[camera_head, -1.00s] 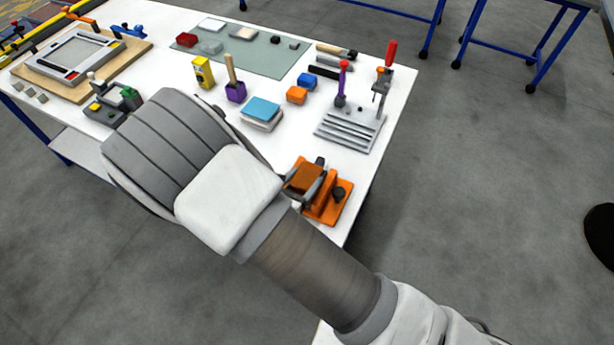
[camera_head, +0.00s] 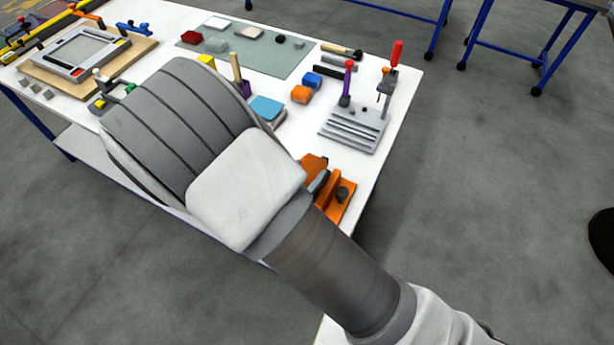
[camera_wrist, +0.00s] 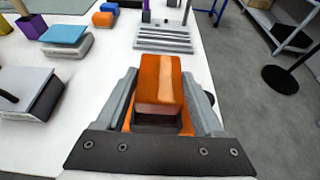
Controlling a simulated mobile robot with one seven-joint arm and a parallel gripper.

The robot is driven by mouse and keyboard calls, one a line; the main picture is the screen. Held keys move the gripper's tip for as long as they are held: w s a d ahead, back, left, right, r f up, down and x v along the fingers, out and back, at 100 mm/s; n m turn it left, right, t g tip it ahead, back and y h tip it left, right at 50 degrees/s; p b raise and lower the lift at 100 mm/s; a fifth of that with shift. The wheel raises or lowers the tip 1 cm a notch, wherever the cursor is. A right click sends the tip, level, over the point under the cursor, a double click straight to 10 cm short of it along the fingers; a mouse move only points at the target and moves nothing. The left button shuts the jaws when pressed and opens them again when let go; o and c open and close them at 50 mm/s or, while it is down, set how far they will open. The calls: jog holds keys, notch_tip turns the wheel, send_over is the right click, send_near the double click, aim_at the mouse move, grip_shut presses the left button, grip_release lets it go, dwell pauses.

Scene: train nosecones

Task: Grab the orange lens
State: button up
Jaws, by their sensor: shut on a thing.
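The orange lens (camera_wrist: 160,80) is a block with a lighter stripe on its top, in the middle of the wrist view. My gripper (camera_wrist: 159,92) is shut on it, with one grey finger on each side. An orange fixture (camera_head: 340,200) with a black knob stands at the bench's right edge in the head view. In the wrist view it is mostly hidden beneath the lens. In the head view my arm covers the gripper, and only a bit of the lens (camera_head: 314,166) shows beside the fixture.
A slotted grey block (camera_head: 352,130), an orange block (camera_head: 302,94) and a blue block (camera_head: 312,81) stand farther back on the white bench. A blue-topped stack (camera_head: 267,108) and a purple holder (camera_head: 246,90) are behind my arm.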

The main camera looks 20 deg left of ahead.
jog(key=s+d+r+p, duration=0.1)
jog(key=d+r+p, duration=0.3)
jog(key=d+r, duration=0.4)
jog(key=d, duration=0.3)
jog(key=shift+s+d+r+p, duration=0.15)
jog(key=shift+d+r+p, duration=0.05)
jog(key=shift+d+p, duration=0.1)
